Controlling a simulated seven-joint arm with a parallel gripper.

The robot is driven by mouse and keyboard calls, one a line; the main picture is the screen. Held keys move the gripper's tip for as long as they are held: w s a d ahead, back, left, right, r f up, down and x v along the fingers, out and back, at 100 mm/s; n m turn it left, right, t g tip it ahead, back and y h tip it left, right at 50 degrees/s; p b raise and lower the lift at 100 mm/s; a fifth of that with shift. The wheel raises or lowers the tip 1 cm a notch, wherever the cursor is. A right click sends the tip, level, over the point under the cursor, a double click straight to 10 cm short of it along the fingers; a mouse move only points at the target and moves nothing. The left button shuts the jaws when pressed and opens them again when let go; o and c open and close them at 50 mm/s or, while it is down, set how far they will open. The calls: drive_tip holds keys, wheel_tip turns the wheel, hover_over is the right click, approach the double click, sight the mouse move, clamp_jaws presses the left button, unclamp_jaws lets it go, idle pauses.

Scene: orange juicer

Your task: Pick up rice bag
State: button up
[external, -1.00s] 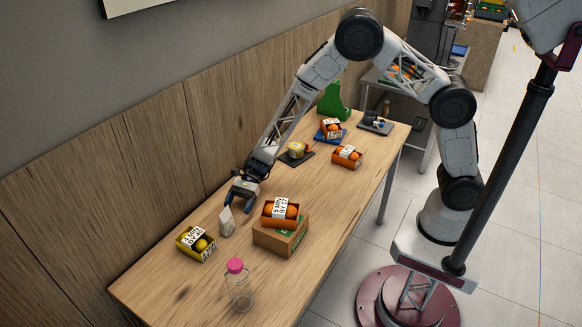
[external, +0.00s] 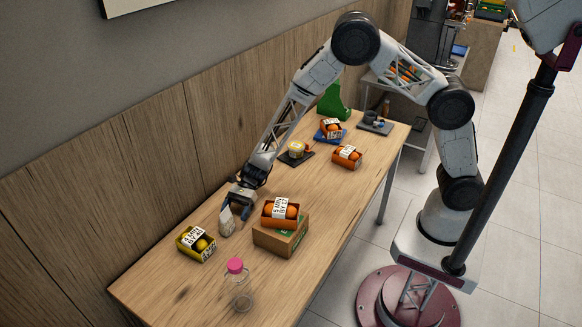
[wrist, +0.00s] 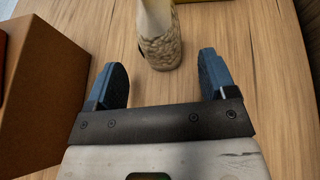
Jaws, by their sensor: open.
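The rice bag (external: 226,222) is a small whitish pouch standing upright on the wooden table. In the wrist view the rice bag (wrist: 160,42) shows at the top centre, with a pale upper part and a grainy, rice-like lower part. My gripper (external: 238,208) is low over the table at the bag, on its far side from the bottle. In the wrist view my gripper (wrist: 162,80) has its two blue fingers spread wide, with nothing between them. The bag lies just beyond the fingertips, roughly centred on the gap. Its top is cut off by the wrist frame.
A cardboard box (external: 281,238) with an orange carton (external: 280,212) on it stands close right of the bag; the box (wrist: 40,85) fills the wrist view's left. A yellow carton (external: 196,243) is left, and a pink-capped bottle (external: 238,285) in front. The wall runs behind.

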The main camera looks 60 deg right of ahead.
sight(228, 224)
drive_tip(key=shift+a, duration=0.1)
drive_tip(key=shift+x, duration=2.5)
drive_tip(key=shift+a+r, duration=0.1)
drive_tip(key=shift+r, duration=0.05)
drive_tip(key=shift+c, duration=0.2)
drive_tip(key=c, duration=1)
